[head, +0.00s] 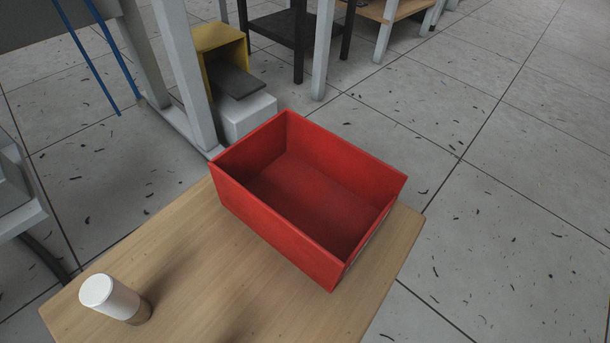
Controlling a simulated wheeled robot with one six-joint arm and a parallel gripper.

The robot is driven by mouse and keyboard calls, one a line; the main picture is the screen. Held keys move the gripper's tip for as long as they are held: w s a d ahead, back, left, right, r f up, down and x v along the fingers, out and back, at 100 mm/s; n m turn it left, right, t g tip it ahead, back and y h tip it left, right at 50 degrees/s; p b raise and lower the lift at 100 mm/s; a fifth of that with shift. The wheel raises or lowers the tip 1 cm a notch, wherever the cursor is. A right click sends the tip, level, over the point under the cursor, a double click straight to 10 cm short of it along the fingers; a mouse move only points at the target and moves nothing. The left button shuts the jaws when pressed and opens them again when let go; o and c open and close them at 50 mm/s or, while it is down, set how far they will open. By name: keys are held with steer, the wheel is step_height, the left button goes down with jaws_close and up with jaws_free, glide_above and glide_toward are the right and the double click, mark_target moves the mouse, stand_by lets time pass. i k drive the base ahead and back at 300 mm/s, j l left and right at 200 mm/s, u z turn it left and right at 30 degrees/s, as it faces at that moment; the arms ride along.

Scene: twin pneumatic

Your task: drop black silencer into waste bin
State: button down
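A red open-topped box (253,210), which may be the waste bin, stands on the far part of a light wooden table (200,285). Its inside is visible and looks empty. I see no black silencer in the head view. My gripper is not in view, so I cannot see whether it is open or holds anything.
A white cylinder (110,297) with a tan lower part stands upright at the table's near left. Beyond the table are grey metal legs (184,70), a yellow housing with a dark pedal (222,62), and a dark stand (285,30). Speckled floor (500,220) at right is open.

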mark_target(322, 208)
steer(key=i, duration=0.85)
